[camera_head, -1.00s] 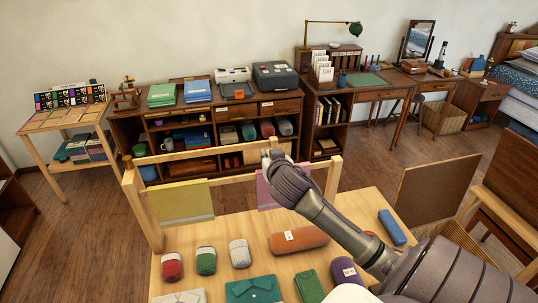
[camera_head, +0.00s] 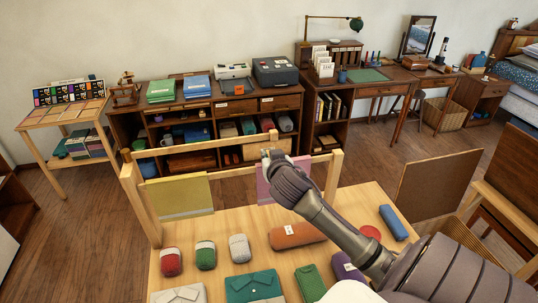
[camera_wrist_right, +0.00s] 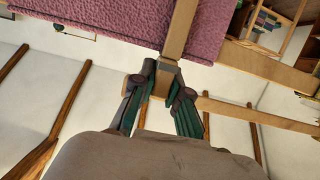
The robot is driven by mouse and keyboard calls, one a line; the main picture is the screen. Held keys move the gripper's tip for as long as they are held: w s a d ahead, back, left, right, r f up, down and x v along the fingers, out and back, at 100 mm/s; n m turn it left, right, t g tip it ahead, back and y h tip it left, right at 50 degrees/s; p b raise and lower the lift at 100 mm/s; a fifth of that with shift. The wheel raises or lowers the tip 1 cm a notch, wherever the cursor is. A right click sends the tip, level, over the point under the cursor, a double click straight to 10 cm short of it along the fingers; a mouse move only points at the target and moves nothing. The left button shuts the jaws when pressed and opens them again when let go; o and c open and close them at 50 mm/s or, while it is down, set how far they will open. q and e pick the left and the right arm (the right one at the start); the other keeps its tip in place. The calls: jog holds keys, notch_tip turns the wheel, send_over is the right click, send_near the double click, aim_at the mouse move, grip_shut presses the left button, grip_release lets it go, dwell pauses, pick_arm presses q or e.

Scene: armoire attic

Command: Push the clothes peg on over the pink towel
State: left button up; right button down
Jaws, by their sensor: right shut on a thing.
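The pink towel (camera_head: 264,190) hangs from the wooden rack, partly hidden behind my right gripper in the head view. In the right wrist view the towel (camera_wrist_right: 110,22) fills the upper left as ribbed mauve cloth. My right gripper (camera_wrist_right: 160,84) is shut on a small tan wooden clothes peg (camera_wrist_right: 162,78), held close to the towel's edge. A pale wooden strip runs from there across the towel; I cannot tell whether it belongs to the peg or the rack. In the head view my right gripper (camera_head: 268,158) is at the towel's top. My left gripper is not in view.
The wooden rack (camera_head: 150,215) stands on the table and also carries a yellow-green towel (camera_head: 180,196). Several knitted rolls, cases and pouches lie on the table (camera_head: 225,222) in front. A brown board (camera_head: 430,185) stands at the right.

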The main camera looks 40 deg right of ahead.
jog(key=c, duration=1.1)
grip_release()
jog(key=v, duration=1.2)
jog(key=shift+a, duration=0.1)
